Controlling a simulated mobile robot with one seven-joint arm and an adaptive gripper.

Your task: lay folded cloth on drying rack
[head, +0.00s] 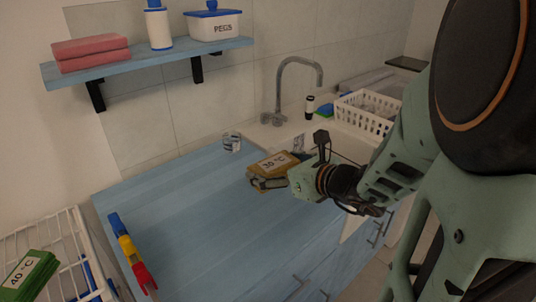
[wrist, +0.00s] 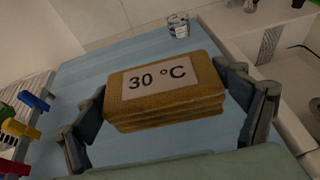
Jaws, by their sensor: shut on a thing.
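A folded orange-brown cloth (head: 272,167) with a white label reading "30 °C" is held by my gripper (head: 268,183) above the right part of the blue counter. In the wrist view the cloth (wrist: 165,92) sits level between the two fingers of my gripper (wrist: 168,118), which press on its left and right ends. The white wire drying rack (head: 47,250) stands at the lower left, away from my gripper. A folded green cloth (head: 28,273) labelled "40 °C" lies on it. The rack is cut off by the picture edge.
The blue counter (head: 170,205) is mostly clear. Blue, yellow and red pegs (head: 127,250) line its left edge near the rack. A glass (head: 231,142) stands at the back. The sink, tap (head: 290,85) and white basket (head: 365,115) are at the right. A shelf (head: 140,63) hangs above.

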